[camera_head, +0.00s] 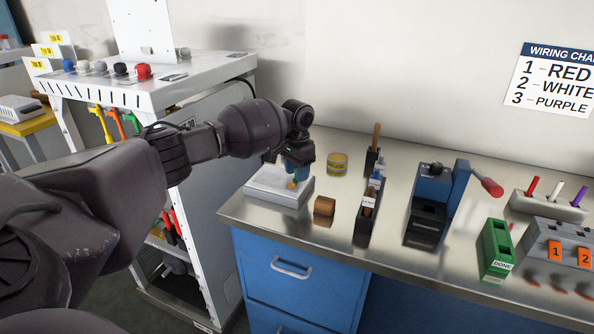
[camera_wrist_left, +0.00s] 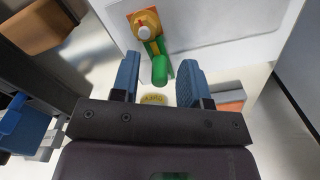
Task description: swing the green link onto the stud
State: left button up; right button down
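The green link (camera_wrist_left: 158,62) shows in the left wrist view as a short bar running down from an orange and yellow pivot piece (camera_wrist_left: 146,24). The link's rounded free end lies between my two blue fingertips, with a gap on either side. I cannot tell how deep it sits between them. In the head view my left gripper (camera_head: 296,172) points down over a white base block (camera_head: 268,192), and only a bit of green and orange (camera_head: 293,184) shows under it. I cannot make out the stud for certain. My right gripper is out of view.
A brown block (camera_head: 324,206), a yellow tin (camera_head: 337,163) and dark tool holders (camera_head: 367,208) stand right of the base block. Farther right are a blue lever press (camera_head: 432,190) and a green bin (camera_head: 496,247). A white cabinet (camera_head: 140,88) rises at the left.

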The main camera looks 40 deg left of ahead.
pick_arm(q)
jog(key=shift+r, duration=0.5)
notch_tip(320, 180, up, 8)
jog(key=shift+r+p, duration=0.2)
jog(key=shift+p, duration=0.6)
jog(key=shift+r, duration=0.75)
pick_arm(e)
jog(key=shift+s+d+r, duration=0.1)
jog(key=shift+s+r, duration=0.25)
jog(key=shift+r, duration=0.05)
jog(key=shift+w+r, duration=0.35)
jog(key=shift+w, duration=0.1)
pick_arm(q)
jog(key=shift+s+f, duration=0.1)
